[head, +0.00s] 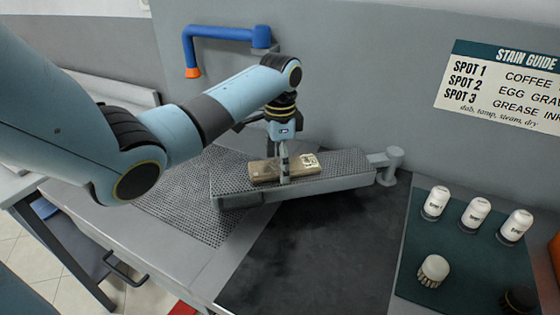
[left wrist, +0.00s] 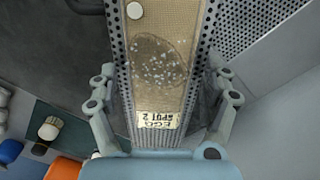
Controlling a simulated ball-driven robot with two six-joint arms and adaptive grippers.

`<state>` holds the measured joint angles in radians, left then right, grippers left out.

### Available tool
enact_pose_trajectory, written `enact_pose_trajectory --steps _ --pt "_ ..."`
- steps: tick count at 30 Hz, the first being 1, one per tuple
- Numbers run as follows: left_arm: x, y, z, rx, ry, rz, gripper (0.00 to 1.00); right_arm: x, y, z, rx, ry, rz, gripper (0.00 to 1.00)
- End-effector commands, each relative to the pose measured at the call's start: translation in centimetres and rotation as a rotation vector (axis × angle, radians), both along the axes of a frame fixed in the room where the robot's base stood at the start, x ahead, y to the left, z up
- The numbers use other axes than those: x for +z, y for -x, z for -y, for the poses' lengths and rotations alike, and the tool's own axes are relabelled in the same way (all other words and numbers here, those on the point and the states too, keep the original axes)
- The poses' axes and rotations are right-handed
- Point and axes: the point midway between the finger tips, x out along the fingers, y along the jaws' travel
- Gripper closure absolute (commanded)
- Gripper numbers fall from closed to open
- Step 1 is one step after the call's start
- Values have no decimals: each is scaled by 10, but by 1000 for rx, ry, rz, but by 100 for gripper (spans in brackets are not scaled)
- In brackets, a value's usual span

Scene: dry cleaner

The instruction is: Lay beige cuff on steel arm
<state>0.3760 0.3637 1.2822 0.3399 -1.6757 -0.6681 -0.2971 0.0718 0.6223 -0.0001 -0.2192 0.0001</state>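The beige cuff (head: 262,172) lies lengthwise on the perforated steel arm (head: 345,162), which sticks out from a post at its right. In the left wrist view the cuff (left wrist: 190,45) shows a dark stain with pale specks, a white button and a label reading EGG SPOT 2. My left gripper (head: 284,178) is right over the cuff's middle, pointing down. In the left wrist view its fingers (left wrist: 163,98) stand apart, one on each side of the cuff, with gaps to its edges. My right gripper is in neither view.
A green mat (head: 420,270) at the right holds white capped bottles (head: 474,214) and brushes (head: 433,270). A blue wall-mounted spout (head: 215,33) with an orange tip is behind. A perforated grid (head: 190,205) is left of the steel arm. The dark table area (head: 315,255) in front is clear.

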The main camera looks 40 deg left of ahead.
Motion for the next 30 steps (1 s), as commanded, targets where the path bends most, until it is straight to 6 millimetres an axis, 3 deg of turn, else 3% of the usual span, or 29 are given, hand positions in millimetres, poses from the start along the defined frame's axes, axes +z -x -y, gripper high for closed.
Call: enact_pose_trajectory --steps 11,25,30 --pt "9 -1 -1 0 -1 2 16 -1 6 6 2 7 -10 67" --pt "104 -1 -1 0 -2 2 16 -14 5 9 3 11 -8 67" --pt "122 -1 -1 1 -1 1 16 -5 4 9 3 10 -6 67"
